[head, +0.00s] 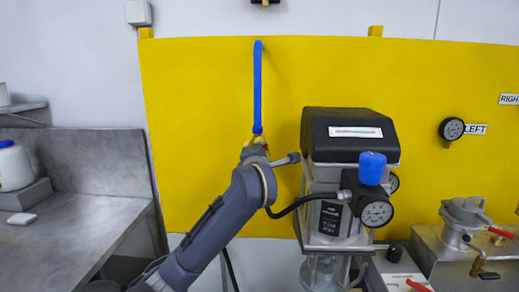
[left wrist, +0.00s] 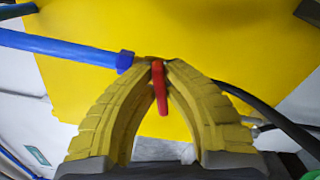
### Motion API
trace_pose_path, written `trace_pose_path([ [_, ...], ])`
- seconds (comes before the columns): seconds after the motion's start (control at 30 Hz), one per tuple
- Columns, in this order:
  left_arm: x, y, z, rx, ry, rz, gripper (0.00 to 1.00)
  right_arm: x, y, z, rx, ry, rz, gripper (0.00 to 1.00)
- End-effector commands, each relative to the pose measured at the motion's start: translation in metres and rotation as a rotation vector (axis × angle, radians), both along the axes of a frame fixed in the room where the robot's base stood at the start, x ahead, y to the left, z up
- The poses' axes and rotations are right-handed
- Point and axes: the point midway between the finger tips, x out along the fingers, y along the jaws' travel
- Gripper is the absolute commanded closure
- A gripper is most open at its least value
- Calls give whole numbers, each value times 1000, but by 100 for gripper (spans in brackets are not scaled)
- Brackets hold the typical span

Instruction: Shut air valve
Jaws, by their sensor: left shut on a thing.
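The red handle of the air valve (left wrist: 160,90) shows in the left wrist view between the yellow fingertips of my left gripper (left wrist: 158,64), which is shut on it. A blue air hose (left wrist: 65,47) ends in a blue fitting right beside the fingertips. In the head view my left gripper (head: 254,145) is at the lower end of the upright blue hose (head: 257,90), in front of the yellow panel. The valve body is mostly hidden there by the gripper and wrist. My right gripper is not in view.
A black-topped agitator unit (head: 348,137) with a blue knob (head: 372,167) and a pressure gauge (head: 376,212) stands close to the right of my left wrist. A black hose (head: 292,204) runs between them. A grey metal bench (head: 75,215) is at the left.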

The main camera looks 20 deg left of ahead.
Motion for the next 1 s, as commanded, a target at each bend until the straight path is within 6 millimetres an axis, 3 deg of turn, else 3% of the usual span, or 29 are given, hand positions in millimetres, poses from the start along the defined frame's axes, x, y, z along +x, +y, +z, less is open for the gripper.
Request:
trace_pose_path([
  [0.5,0,0,-3,313,67,1,100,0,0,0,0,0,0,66],
  [1.0,0,-1,-4,374,81,0,100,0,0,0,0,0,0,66],
])
